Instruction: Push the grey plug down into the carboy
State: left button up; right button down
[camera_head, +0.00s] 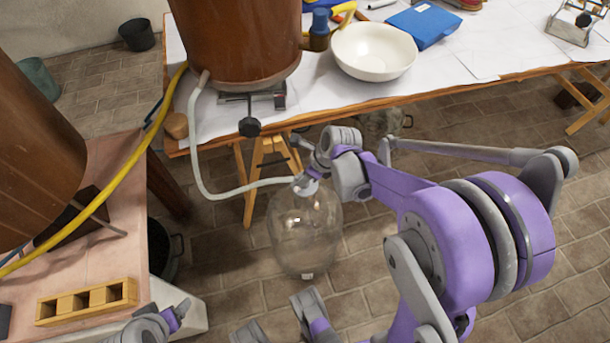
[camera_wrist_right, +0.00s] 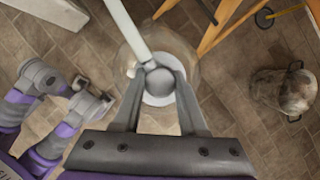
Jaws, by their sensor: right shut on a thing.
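The carboy (camera_head: 305,238) is a clear round glass vessel standing on the tiled floor, below the paper-covered table's front edge. The grey plug (camera_wrist_right: 160,81) is at its pale neck (camera_wrist_right: 157,99), with a whitish hose (camera_wrist_right: 127,29) running to it. My right gripper (camera_wrist_right: 160,78) is shut on the plug, one finger on each side. In the head view, my right gripper (camera_head: 312,181) is over the carboy mouth and hides most of the plug. How deep the plug sits cannot be told.
A copper vessel (camera_head: 240,40) stands on the table (camera_head: 440,82), with the hose (camera_head: 205,170) leading from it. A wooden trestle (camera_head: 262,160) is close behind the carboy. A glass vessel (camera_wrist_right: 283,90) stands apart on the floor. Tiled floor is open to the right.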

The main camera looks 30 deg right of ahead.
jog(key=shift+f+b, duration=1.3)
jog(key=shift+f, duration=0.4)
dwell(2.9)
jog(key=shift+c, duration=1.9)
grip_release()
jog(key=shift+r, duration=0.15)
jog(key=shift+r+p, duration=2.35)
jog(key=shift+r, duration=1.05)
